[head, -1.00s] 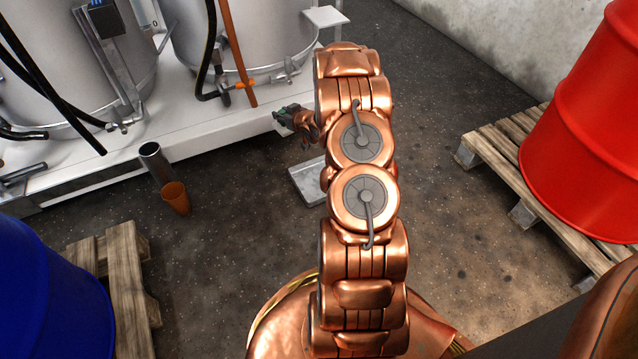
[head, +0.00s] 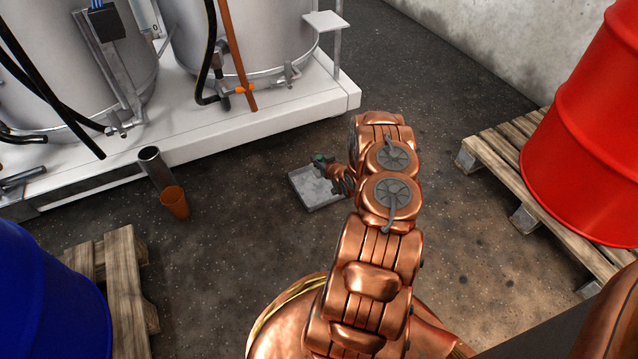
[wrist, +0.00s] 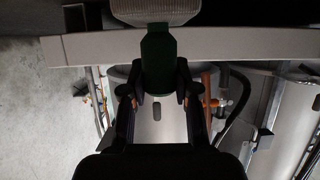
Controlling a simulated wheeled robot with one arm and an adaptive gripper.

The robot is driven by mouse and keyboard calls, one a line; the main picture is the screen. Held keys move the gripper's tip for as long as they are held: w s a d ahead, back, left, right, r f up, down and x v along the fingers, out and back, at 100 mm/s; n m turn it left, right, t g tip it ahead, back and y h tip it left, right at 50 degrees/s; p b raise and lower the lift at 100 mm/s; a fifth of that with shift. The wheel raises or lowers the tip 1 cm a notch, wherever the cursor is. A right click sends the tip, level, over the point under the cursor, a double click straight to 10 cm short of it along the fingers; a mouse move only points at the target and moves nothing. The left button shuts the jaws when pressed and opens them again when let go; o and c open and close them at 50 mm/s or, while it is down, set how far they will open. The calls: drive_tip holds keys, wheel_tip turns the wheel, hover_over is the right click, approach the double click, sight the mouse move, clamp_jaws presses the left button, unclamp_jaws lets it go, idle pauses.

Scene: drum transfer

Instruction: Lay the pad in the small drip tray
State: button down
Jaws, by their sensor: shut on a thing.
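The small drip tray (head: 310,190) is a shallow grey square tray on the dark floor in the head view, in front of the white platform. My gripper (head: 330,168) is over the tray's far right part. In the wrist view my gripper (wrist: 159,88) is shut on a dark green grip (wrist: 157,55). In the head view only a bit of green shows at my fingertips. I cannot tell the height above the tray.
A white platform (head: 230,135) with grey tanks and hoses stands behind the tray. A blue drum (head: 45,300) and a red drum (head: 590,130) on pallets flank the clear floor.

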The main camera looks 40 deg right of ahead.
drive_tip(key=shift+f+b, duration=1.75)
drive_tip(key=shift+f, duration=3)
drive_tip(key=shift+f, duration=0.1)
drive_tip(key=c, duration=0.9)
unclamp_jaws()
drive_tip(key=shift+o, duration=0.2)
